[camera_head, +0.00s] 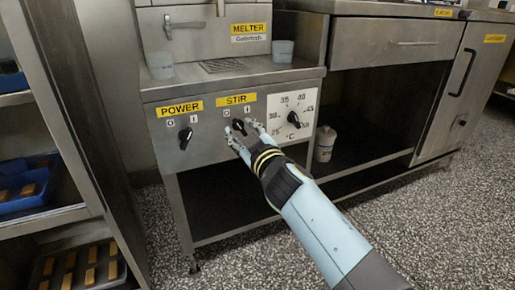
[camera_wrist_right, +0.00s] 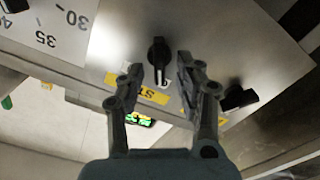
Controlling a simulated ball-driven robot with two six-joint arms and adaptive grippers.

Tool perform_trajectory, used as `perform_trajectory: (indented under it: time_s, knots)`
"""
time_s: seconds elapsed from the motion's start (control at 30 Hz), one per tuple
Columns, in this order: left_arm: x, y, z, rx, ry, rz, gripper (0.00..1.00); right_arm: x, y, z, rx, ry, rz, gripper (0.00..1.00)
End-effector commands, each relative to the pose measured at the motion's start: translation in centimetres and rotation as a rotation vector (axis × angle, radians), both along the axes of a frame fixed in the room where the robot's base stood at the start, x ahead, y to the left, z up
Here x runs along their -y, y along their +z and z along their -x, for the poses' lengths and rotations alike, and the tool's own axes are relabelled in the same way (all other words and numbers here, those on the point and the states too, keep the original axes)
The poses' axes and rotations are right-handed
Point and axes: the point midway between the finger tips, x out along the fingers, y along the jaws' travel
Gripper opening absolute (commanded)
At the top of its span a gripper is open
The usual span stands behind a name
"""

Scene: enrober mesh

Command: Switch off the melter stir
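The melter's front panel (camera_head: 215,104) carries a yellow STIR label (camera_head: 237,99) with a black STIR knob (camera_head: 239,127) below it, between the marks 0 and I. My right gripper (camera_head: 241,138) is at this knob, its fingers on either side of it. In the right wrist view the gripper (camera_wrist_right: 159,76) is open, and the STIR knob (camera_wrist_right: 158,55) stands between the fingertips with gaps on both sides. Part of the STIR label is hidden by the fingers there. Which mark the knob points to is hard to tell. My left gripper is not in view.
The black POWER knob (camera_head: 185,134) is to the left, also in the right wrist view (camera_wrist_right: 238,98). The temperature dial (camera_head: 293,118) is close on the right. Cups (camera_head: 283,51) stand on the melter top. A rack with blue trays (camera_head: 25,190) is at far left.

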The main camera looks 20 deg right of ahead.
Motion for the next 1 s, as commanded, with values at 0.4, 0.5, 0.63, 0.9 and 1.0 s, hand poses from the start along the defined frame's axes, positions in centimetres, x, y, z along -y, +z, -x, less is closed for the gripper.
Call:
perform_trajectory:
  time_s: [0.4, 0.5, 0.63, 0.9, 1.0]
  knots:
    - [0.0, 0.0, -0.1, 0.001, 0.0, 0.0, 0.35, 0.3, -0.1, 8.1, -0.003, -0.001, -0.001, 0.35]
    - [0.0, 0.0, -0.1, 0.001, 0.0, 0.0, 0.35, 0.3, -0.1, 9.3, -0.003, 0.001, -0.002, 0.35]
    - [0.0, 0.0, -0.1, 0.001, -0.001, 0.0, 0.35, 0.3, 0.0, 10.0, -0.001, 0.0, 0.0, 0.35]
    - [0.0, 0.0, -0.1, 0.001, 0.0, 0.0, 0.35, 0.3, 0.0, 10.1, -0.001, 0.0, 0.0, 0.35]
    - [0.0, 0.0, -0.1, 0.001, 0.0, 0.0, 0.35, 0.3, 0.0, 10.1, -0.001, 0.0, 0.0, 0.35]
